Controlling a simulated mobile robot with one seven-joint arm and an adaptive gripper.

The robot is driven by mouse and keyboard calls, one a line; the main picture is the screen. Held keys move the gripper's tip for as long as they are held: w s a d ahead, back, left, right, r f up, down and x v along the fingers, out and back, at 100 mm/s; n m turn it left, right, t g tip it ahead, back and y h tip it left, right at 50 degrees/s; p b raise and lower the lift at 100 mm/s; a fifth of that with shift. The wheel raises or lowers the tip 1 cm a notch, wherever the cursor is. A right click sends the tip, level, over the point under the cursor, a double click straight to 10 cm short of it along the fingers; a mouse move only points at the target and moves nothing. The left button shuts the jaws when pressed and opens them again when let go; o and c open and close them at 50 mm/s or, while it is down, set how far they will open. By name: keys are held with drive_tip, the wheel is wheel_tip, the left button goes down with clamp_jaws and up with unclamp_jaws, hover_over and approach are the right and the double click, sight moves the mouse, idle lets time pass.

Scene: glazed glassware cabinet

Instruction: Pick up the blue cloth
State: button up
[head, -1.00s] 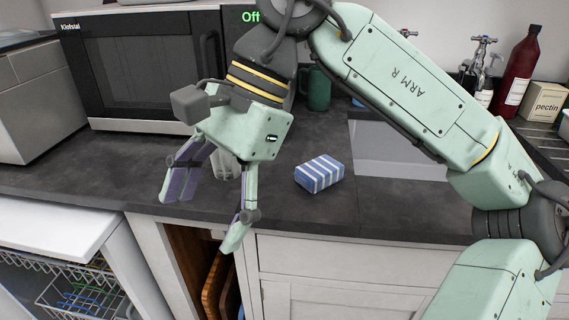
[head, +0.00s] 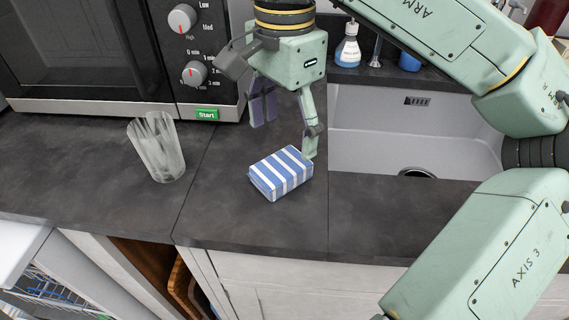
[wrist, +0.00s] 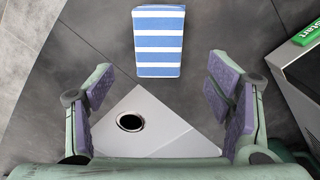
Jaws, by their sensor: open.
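The blue cloth (head: 281,173) is a folded, blue-and-white striped block lying on the dark worktop, left of the sink. It also shows in the wrist view (wrist: 158,42) at the top middle, beyond the fingertips. My gripper (head: 285,130) is open and empty, above and behind the cloth in the head view. One finger overlaps the cloth's far right edge in the picture; I cannot tell whether it touches. In the wrist view the two purple-padded fingers (wrist: 170,98) stand wide apart with nothing between them.
A clear glass tumbler (head: 157,147) stands on the worktop (head: 100,205) left of the cloth. A microwave (head: 120,55) stands behind it. The sink (head: 395,130) is to the right. A soap bottle (head: 348,47) and a blue cup (head: 409,62) stand behind the sink. The worktop before the cloth is clear.

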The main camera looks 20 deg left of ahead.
sight(281, 164)
drive_tip(key=f, duration=0.2)
drive_tip(key=f+p, duration=0.1)
drive_tip(key=f, duration=0.4)
drive_tip(key=shift+s+a+f, duration=0.15)
drive_tip(key=shift+s, duration=0.25)
drive_tip(key=shift+c, duration=0.3)
drive_tip(key=c, duration=1.2)
drive_tip(key=shift+c, duration=0.2)
drive_tip(key=shift+r, duration=0.6)
wheel_tip(281, 164, up, 2)
drive_tip(key=shift+r+b, duration=0.1)
drive_tip(key=shift+b, duration=0.3)
drive_tip(key=s+d+r+b, duration=0.1)
drive_tip(key=s+d+b, duration=0.1)
drive_tip(key=s+d, duration=0.8)
drive_tip(key=d, duration=0.2)
drive_tip(key=shift+d+r, duration=0.35)
